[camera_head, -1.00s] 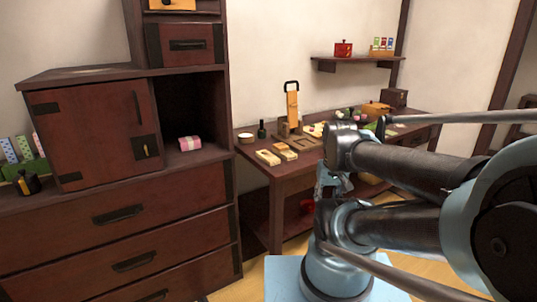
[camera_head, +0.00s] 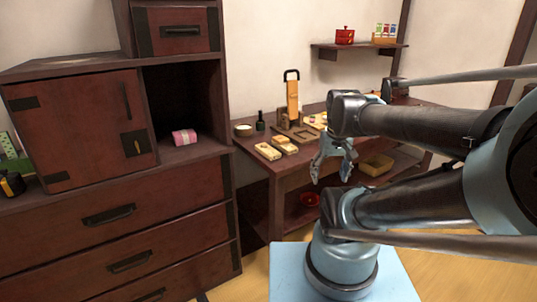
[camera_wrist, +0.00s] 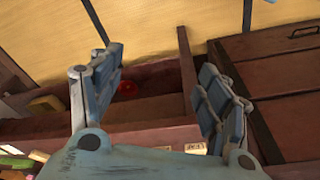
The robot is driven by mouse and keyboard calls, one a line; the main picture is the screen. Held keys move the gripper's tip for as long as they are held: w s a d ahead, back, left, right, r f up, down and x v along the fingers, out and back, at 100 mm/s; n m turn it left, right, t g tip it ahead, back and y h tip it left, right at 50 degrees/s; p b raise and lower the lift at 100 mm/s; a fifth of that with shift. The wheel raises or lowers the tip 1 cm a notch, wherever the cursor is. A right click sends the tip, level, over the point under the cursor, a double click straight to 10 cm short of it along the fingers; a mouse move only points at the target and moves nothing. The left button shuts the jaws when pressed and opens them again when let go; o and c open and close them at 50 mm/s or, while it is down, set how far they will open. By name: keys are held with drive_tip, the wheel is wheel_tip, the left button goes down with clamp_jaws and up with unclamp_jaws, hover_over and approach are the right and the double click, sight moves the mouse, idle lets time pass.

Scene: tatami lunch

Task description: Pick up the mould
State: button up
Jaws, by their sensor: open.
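Two small pale wooden box-shaped pieces lie near the front left of the dark wooden table (camera_head: 252,149): a left piece (camera_head: 268,151) and a right piece (camera_head: 284,145). They look like mould parts, but I cannot tell for sure which is the mould. My gripper (camera_head: 331,170) is to their right, near the table's front edge, apart from them. In the wrist view my gripper (camera_wrist: 160,65) has its fingers spread wide with nothing between them. A small pale piece (camera_wrist: 195,148) shows low in that view, partly hidden by my gripper.
A tall wooden stand (camera_head: 292,95), a dark bottle (camera_head: 260,121) and a round bowl (camera_head: 244,130) stand behind the pieces. A red bowl (camera_head: 309,199) and a yellowish box (camera_head: 376,164) sit below the tabletop. A dark cabinet (camera_head: 90,130) fills the left.

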drive_tip(key=w+a+r+n, duration=0.1)
drive_tip(key=w+a+r, duration=0.2)
drive_tip(key=w+r, duration=0.3)
wheel_tip(320, 180, up, 6)
drive_tip(key=n+g, duration=0.2)
drive_tip(key=n, duration=0.3)
hover_over(268, 149)
drive_tip(key=f, duration=0.7)
drive_tip(key=s+f, duration=0.1)
drive_tip(key=f, duration=0.3)
drive_tip(key=shift+d+f, duration=0.2)
drive_tip(key=shift+f, duration=0.15)
drive_tip(key=shift+w+a+f, duration=0.1)
drive_tip(key=shift+w+f, duration=0.1)
drive_tip(key=shift+f, duration=1.1)
drive_tip(key=shift+w+a+f, duration=0.1)
drive_tip(key=shift+w+f, duration=0.1)
drive_tip(key=shift+f, duration=1.05)
drive_tip(key=c, duration=1.2)
